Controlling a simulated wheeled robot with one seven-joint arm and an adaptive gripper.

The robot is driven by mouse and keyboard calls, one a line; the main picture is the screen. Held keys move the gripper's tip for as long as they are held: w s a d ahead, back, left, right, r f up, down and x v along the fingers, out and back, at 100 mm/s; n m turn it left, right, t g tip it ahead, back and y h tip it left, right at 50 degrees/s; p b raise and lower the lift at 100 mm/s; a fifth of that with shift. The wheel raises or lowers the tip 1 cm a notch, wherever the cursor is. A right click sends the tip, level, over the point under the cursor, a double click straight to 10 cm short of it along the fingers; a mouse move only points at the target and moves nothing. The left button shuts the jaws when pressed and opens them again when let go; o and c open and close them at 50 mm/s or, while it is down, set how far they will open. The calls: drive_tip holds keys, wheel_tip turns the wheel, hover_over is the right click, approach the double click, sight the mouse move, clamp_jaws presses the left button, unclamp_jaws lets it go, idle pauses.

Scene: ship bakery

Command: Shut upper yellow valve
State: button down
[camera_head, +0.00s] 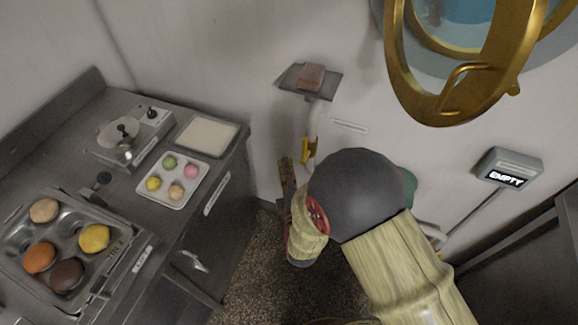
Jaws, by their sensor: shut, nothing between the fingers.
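The upper yellow valve (310,150) shows as a yellow handle on a pale vertical pipe against the white wall, below a small shelf. It looks roughly upright, in line with the pipe. The lower pipe is hidden behind my arm. My gripper (286,169) appears as a narrow, dark brownish shape beyond my wrist, just left of and a little below the yellow handle. It is shut and empty. I cannot tell whether it touches the pipe or handle.
A small wall shelf (291,87) holds a brown block (312,76). A metal counter (232,150) with trays stands left. A brass porthole frame (440,108) juts out upper right. An "EMPTY" sign (508,168) is at right. A green thing (410,186) is partly hidden behind my arm.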

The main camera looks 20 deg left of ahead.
drive_tip(key=w+b, duration=0.2)
drive_tip(key=w, duration=0.5)
drive_tip(key=shift+d+b, duration=0.4)
